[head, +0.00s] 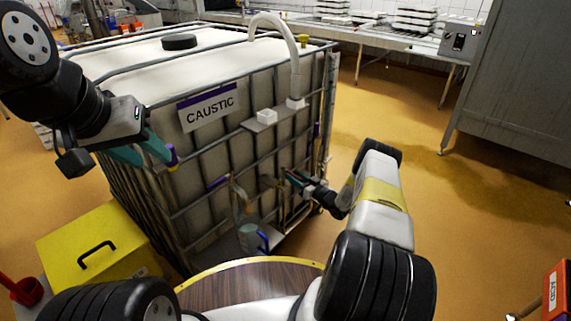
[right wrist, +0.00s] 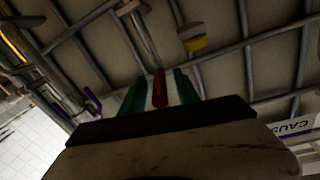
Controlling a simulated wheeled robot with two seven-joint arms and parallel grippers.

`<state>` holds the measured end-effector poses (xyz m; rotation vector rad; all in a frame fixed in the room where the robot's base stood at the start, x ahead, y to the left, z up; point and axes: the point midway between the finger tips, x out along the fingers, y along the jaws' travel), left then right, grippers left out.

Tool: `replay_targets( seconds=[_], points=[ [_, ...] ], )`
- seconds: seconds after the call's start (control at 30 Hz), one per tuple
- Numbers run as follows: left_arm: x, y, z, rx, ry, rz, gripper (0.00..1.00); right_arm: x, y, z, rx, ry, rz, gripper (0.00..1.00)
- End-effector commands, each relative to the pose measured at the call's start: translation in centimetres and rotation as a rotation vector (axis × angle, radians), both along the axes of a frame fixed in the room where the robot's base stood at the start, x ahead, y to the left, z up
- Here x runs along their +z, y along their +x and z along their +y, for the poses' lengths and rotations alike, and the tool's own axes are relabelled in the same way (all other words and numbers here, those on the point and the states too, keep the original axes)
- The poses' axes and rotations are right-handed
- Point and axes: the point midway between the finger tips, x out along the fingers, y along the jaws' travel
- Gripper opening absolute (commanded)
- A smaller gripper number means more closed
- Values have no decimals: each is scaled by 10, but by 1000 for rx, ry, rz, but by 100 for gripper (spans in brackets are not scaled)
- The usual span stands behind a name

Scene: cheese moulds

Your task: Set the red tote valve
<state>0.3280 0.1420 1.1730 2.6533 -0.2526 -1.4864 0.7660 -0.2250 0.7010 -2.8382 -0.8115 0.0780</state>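The caged tote labelled CAUSTIC (head: 208,107) stands at the centre left of the head view. A small red handle (right wrist: 160,88) shows between the teal fingers of my right gripper (right wrist: 159,92) in the right wrist view. Pale strips separate it from both fingers, so the gripper looks open around it. In the head view my right gripper (head: 296,179) is at the tote's lower front, and the valve body is mostly hidden. My left gripper (head: 144,152) is open and empty beside the tote's upper left edge.
A white curved pipe (head: 284,32) rises at the tote's front edge. A red ACID container (head: 556,290) is at the lower right.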

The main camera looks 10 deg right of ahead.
Motion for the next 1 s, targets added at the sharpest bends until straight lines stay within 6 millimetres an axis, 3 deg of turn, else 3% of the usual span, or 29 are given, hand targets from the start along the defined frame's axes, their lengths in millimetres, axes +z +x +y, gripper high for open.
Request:
replay_targets(
  seconds=[0.27,0.47,1.0],
  points=[
    [0,0,0,0,0,0,38,0,2,1,-1,0,2,38],
    [0,0,0,0,0,0,38,0,2,1,-1,0,2,0],
    [0,0,0,0,0,0,38,0,2,1,-1,-1,2,0]
  ],
)
